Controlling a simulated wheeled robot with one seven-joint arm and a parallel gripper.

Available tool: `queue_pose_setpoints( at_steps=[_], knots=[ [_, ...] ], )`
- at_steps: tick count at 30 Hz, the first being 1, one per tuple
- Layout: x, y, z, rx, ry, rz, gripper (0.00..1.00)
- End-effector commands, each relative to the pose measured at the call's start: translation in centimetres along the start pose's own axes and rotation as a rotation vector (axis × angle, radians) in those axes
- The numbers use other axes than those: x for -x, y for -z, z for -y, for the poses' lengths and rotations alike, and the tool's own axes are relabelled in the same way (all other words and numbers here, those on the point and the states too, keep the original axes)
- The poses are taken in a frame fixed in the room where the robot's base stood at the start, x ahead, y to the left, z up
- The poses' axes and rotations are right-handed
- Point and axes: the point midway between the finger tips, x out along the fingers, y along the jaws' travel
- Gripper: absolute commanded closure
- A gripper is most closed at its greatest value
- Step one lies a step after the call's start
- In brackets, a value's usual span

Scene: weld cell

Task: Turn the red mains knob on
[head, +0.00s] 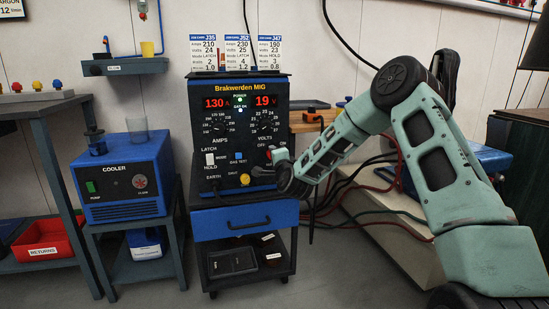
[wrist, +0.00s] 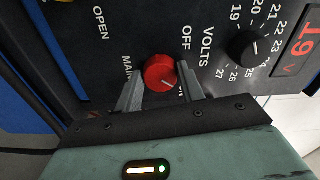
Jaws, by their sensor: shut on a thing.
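The red mains knob (wrist: 160,73) sits on the black front panel of the Brakwerden MIG welder (head: 242,100). In the wrist view my gripper (wrist: 160,88) has one finger on each side of the knob and is shut on it. A small pale mark on the knob points toward the lower right, near the partly hidden ON label. OFF (wrist: 187,37) is printed at its upper right. In the head view my gripper (head: 279,163) is at the right of the panel and mostly covers the knob.
The volts dial (wrist: 249,48) is close to the mains knob. A yellow knob (head: 245,179) and a blue gas test button (head: 239,156) are left of my gripper. A blue cooler (head: 124,175) stands to the left. Cables (head: 385,213) hang at the right.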

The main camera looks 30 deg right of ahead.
Motion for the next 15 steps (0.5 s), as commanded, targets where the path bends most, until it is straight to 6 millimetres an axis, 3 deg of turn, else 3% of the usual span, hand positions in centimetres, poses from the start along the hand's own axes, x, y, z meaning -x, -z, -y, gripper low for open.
queue_pose_setpoints(
  at_steps=[15],
  knots=[
    [0.02, 0.07, -0.07, -0.177, -0.002, -0.001, 0.84]
  ],
)
